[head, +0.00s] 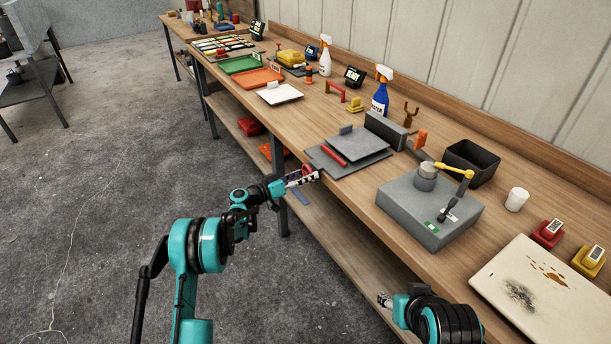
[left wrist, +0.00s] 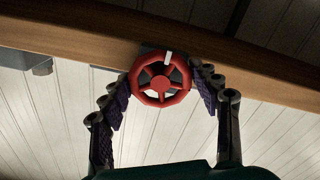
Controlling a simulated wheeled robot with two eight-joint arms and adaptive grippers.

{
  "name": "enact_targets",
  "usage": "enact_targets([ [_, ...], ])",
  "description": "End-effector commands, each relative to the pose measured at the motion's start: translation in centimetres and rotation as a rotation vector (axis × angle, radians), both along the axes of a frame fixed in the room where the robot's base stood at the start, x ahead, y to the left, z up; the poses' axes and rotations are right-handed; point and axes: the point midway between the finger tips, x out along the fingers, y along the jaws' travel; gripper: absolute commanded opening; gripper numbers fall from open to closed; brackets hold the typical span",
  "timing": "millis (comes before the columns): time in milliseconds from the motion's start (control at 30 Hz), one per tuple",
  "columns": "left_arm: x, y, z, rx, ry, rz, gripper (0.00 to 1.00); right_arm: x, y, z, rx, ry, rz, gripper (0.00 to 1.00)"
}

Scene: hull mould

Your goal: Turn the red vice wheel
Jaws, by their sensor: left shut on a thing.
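The red vice wheel (left wrist: 161,83) has spokes, a round hub and a white mark near the top of its rim, slightly right of centre. In the head view my left gripper (head: 305,178) is at the bench's front edge, and the wheel is mostly hidden there. My right gripper (head: 384,300) is low in front of the bench, away from the wheel; its finger opening is unclear.
The wooden bench (head: 310,122) runs along the wall. Grey plates with a red bar (head: 334,155) lie near the left gripper. A grey block fixture (head: 425,212) and a stained board (head: 550,295) stand further right. The floor (head: 90,200) at left is open.

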Motion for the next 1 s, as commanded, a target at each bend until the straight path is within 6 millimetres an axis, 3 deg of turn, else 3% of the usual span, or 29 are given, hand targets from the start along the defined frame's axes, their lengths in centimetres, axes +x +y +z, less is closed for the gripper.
enact_targets([
  [100,-0.1,0.0,-0.1,0.003,0.001,-0.001,0.73,0.0,0.0,0.0,0.000,0.000,0.000,0.47],
  [467,-0.3,0.5,0.0,0.000,0.000,0.001,0.73,0.0,0.0,0.0,0.000,0.000,0.000,0.47],
  [1000,-6.2,8.7,-0.1,0.001,0.001,0.002,0.73,0.0,0.0,0.0,0.000,0.000,0.000,0.47],
])
